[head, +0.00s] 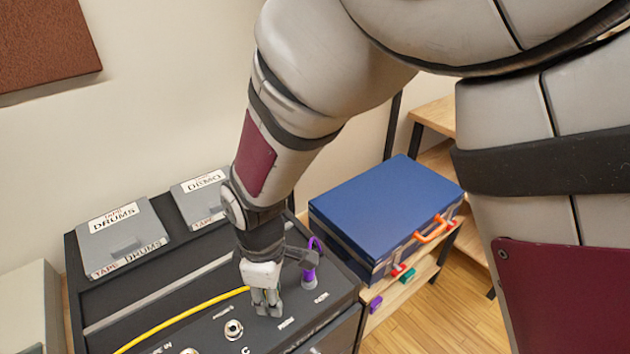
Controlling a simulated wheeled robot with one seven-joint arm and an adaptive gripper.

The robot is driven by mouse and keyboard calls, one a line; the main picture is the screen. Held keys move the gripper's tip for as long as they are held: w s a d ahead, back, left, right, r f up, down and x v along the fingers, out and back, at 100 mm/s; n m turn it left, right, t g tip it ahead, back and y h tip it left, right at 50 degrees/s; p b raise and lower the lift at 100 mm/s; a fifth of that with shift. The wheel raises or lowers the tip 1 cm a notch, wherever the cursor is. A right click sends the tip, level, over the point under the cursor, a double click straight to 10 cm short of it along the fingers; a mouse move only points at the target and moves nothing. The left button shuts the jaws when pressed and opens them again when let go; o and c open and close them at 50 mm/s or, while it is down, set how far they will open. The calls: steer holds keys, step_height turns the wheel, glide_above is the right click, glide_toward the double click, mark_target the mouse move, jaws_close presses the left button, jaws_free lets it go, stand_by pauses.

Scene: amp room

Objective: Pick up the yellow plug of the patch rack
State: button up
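The yellow cable (180,317) arcs over the top of the black patch rack (142,289) and ends at the left side of my gripper. The yellow plug itself is hidden, apparently behind or between the fingers. My gripper (267,306) points straight down, its fingertips low at the rack's front socket panel. The fingers look close together, but I cannot tell whether they hold the plug. A purple plug (309,279) with a purple cable loop stands upright in the panel just right of my gripper.
An empty socket (232,330) lies left of my gripper. Two grey tape boxes, one marked DRUMS (123,236) and one marked DEMO (203,194), lie on the rack's back. A blue case (385,203) with an orange handle stands close on the right.

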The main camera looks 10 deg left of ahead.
jaws_close()
steer(key=shift+r, duration=0.1)
